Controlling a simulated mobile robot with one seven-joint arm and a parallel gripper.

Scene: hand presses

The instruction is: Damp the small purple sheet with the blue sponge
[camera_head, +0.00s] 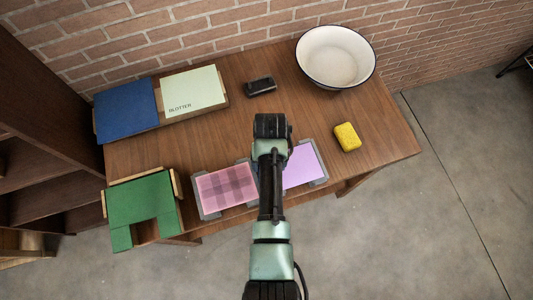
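A plain light purple sheet (305,166) lies on a grey holder near the front edge of the table, partly covered by my arm. A yellow sponge (347,137) lies to its right on the table. I see no blue sponge. The end of my arm with my gripper (271,126) is over the middle of the table, beyond the purple sheet. Its fingers cannot be made out from this angle, and I cannot tell whether it holds anything.
A pink checked sheet (226,190) on another grey holder lies left of the purple one. A green stand (143,203), a blue pad (126,109) and a pale blotter (194,90) are at left. A dark block (261,87) and white basin (335,57) stand behind.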

